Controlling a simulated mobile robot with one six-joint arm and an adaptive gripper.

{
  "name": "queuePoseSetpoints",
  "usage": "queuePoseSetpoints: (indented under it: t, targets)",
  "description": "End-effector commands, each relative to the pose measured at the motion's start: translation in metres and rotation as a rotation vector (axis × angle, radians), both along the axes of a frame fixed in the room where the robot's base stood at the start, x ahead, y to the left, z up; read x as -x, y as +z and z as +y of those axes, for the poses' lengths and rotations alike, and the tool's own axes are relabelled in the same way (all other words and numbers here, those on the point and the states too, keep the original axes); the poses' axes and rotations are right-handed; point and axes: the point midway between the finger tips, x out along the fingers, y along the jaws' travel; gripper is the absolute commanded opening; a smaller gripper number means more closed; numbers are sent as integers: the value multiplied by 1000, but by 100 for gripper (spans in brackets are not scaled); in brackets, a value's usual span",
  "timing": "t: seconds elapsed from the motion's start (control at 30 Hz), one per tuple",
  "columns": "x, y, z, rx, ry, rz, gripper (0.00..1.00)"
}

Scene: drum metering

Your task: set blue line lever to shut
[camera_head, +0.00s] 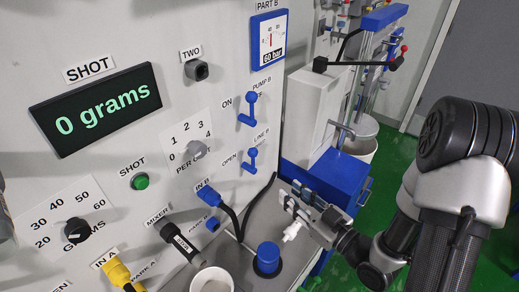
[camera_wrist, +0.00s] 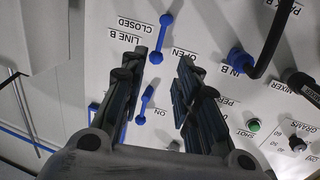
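The blue LINE B lever (camera_head: 251,160) is on the white panel below the PUMP B lever (camera_head: 248,108). It stands roughly upright, with the OPEN label to its left. In the wrist view the panel appears upside down, and the LINE B lever (camera_wrist: 161,38) is beyond the fingertips, between the CLOSED and OPEN labels. I cannot tell clearly which label it points to. My gripper (camera_head: 291,196) is to the right of and below the lever, apart from it. In the wrist view its two fingers (camera_wrist: 158,75) are spread with nothing held between them.
The PUMP B lever also shows between the fingers in the wrist view (camera_wrist: 145,105). The blue IN B plug (camera_head: 209,195) and its black cable are left of my gripper. A blue cap (camera_head: 268,256) and a white cup (camera_head: 212,281) are on the grey ledge below.

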Motion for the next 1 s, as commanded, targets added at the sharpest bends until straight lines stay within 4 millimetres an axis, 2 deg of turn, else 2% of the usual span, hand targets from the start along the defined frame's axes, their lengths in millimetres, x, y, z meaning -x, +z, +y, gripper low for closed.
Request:
queuePoseSetpoints:
  t: [0.13,0.27,0.8,1.0]
  targets:
    - [0,2,4,-38,8,-15,29]
    - [-12,2,15,-36,12,-16,29]
    - [-99,2,90,-36,10,-17,29]
    - [-120,2,108,-37,7,-15,29]
